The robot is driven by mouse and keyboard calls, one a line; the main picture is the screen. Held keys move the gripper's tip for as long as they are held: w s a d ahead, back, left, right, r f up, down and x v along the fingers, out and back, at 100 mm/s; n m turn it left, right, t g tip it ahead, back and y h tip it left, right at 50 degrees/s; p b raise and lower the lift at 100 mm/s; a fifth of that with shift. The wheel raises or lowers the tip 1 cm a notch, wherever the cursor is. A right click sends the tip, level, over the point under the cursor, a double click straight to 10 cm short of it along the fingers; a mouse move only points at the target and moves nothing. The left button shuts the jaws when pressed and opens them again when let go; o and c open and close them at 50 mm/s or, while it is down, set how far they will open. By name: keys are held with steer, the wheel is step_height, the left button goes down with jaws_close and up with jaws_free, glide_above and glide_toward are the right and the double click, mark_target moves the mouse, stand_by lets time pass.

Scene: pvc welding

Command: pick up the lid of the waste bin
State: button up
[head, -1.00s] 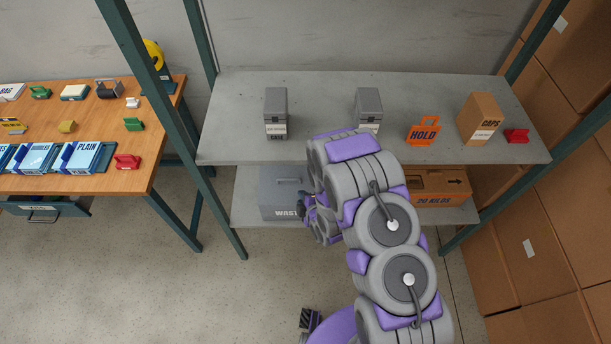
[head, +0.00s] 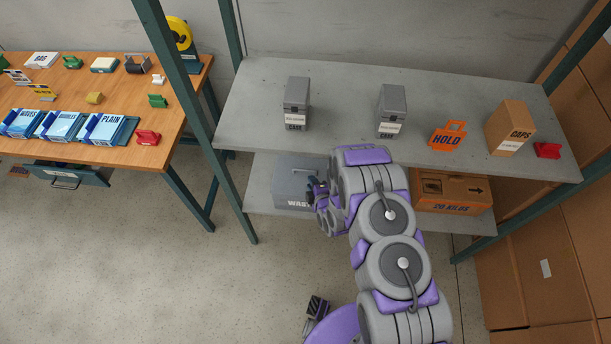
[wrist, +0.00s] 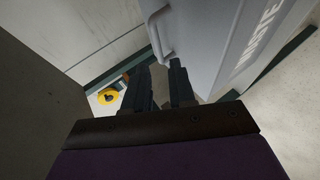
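The grey waste bin (head: 290,197) stands on the lower shelf, with its lid (head: 290,164) on and a bar handle (head: 301,169) on top. My gripper (head: 312,187) is in front of the bin's right part and hides some of it. In the wrist view, the bin's front (wrist: 222,50) with its WASTE lettering fills the upper right. The lid handle (wrist: 158,36) shows just beyond my fingertips. My gripper (wrist: 160,78) is open, with a gap between its two dark fingers and nothing between them. I cannot tell whether a finger touches the bin.
The upper shelf (head: 345,100) sits above the bin and holds two grey boxes, an orange HOLD sign (head: 448,135) and a CAPS carton (head: 510,128). An orange carton (head: 452,192) stands right of my arm on the lower shelf. A green post (head: 195,110) rises left of the bin.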

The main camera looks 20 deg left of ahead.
mark_target(305, 177)
steer(key=x, duration=0.4)
steer(key=shift+s+a, duration=0.15)
steer(key=shift+a, duration=0.1)
steer(key=shift+w+d+b+x, duration=0.15)
steer(key=shift+b+x, duration=0.25)
steer(key=shift+x, duration=0.5)
steer(key=shift+w+d+b+x, duration=0.15)
steer(key=shift+b+x, duration=0.2)
steer(key=shift+x, duration=0.55)
steer(key=shift+w+a+f, duration=0.2)
steer(key=shift+w+a, duration=0.1)
steer(key=shift+a, duration=0.25)
steer(key=shift+c, duration=0.5)
steer(key=shift+d, duration=0.15)
jaws_close()
